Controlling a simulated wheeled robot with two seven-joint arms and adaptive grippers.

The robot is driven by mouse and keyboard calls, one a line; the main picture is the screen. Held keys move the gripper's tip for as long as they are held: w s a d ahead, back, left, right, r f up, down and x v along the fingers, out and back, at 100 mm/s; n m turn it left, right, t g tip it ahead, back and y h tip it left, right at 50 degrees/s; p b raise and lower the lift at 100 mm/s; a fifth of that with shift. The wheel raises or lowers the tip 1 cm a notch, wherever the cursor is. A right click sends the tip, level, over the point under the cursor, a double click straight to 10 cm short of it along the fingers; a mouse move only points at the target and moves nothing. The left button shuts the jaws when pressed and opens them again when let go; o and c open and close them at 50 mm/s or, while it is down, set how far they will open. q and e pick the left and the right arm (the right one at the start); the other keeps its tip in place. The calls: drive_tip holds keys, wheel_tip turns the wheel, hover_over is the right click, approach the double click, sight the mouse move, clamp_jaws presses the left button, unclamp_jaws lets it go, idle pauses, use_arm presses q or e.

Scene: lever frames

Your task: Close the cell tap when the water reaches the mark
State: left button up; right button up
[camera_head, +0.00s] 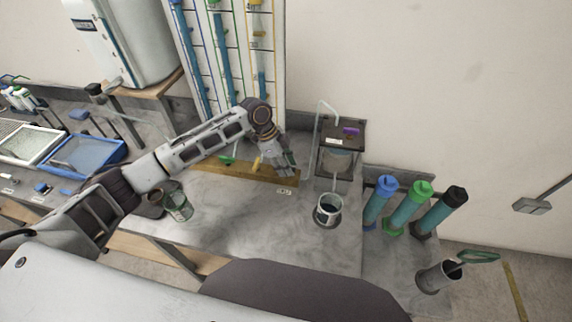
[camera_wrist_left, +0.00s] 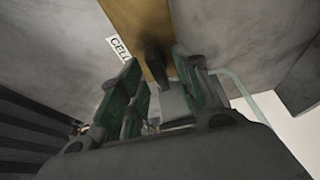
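My left gripper (camera_head: 287,165) is over the right end of the wooden strip (camera_head: 215,171) below the tube board. In the left wrist view its green-padded fingers (camera_wrist_left: 156,88) stand apart, with a dark upright piece (camera_wrist_left: 152,62) showing between or just beyond them. I cannot tell whether they touch it; it may be the cell tap. A label reading CELL (camera_wrist_left: 120,47) lies beside the strip. The green tap (camera_head: 228,158) and yellow tap (camera_head: 257,162) stand on the strip to the left. Blue columns (camera_head: 223,60) show on the board (camera_head: 241,85). My right gripper is out of view.
A dark-lidded box (camera_head: 340,136) with a purple piece (camera_head: 351,132) stands right of the gripper. A metal cup (camera_head: 328,209) is in front of it. Blue, green and black-capped cylinders (camera_head: 407,209) stand further right. A glass jar (camera_head: 178,207) is near my arm; the middle bench is clear.

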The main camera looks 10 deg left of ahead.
use_arm(q)
drive_tip(key=shift+r, duration=0.1)
drive_tip(key=v, duration=1.1)
drive_tip(key=shift+a+r, duration=0.15)
drive_tip(key=shift+r, duration=0.25)
idle(0.3)
